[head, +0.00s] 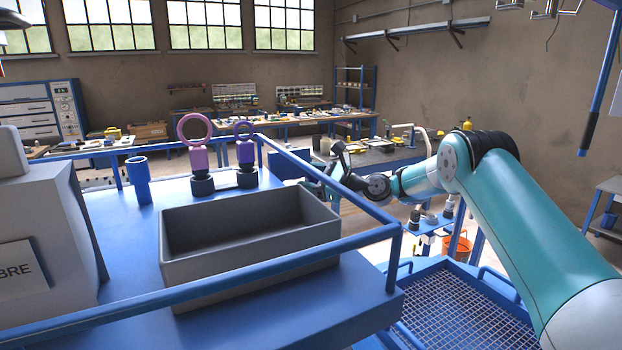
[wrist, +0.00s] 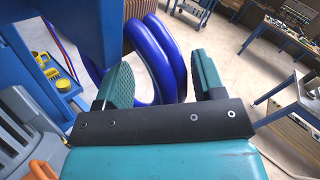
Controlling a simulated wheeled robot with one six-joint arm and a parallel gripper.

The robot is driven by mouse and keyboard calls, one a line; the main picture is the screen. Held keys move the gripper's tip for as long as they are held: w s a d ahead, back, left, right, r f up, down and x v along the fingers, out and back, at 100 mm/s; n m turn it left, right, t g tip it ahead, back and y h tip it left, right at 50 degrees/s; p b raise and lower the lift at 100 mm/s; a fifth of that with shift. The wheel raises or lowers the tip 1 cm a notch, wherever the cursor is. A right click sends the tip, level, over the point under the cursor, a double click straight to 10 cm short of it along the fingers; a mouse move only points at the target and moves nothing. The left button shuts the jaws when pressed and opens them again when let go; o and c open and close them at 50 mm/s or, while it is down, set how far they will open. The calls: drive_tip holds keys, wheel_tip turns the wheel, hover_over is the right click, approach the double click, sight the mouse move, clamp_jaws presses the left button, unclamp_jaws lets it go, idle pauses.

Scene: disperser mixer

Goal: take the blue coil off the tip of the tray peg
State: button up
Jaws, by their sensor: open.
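The blue coil (wrist: 155,56) shows in the wrist view as thick, glossy blue loops. It lies between and just beyond the two green fingers of my gripper (wrist: 163,72). The fingers are open, one on each side of the coil's near part; I cannot tell whether either touches it. In the head view my gripper (head: 335,172) is past the far right corner of the blue platform, and the coil is not clearly seen there.
A blue post (wrist: 85,30) stands close left of the coil in the wrist view. A brown ribbed part (wrist: 140,10) is behind it. In the head view a grey open bin (head: 250,265) and blue railing (head: 330,180) lie left of my arm. A mesh platform (head: 460,310) is below.

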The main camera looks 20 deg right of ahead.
clamp_jaws()
drive_tip(key=c, duration=0.9)
unclamp_jaws()
clamp_jaws()
drive_tip(key=shift+r, duration=0.1)
drive_tip(key=shift+r, duration=0.2)
drive_tip(key=shift+r+p, duration=0.35)
drive_tip(key=shift+p, duration=0.1)
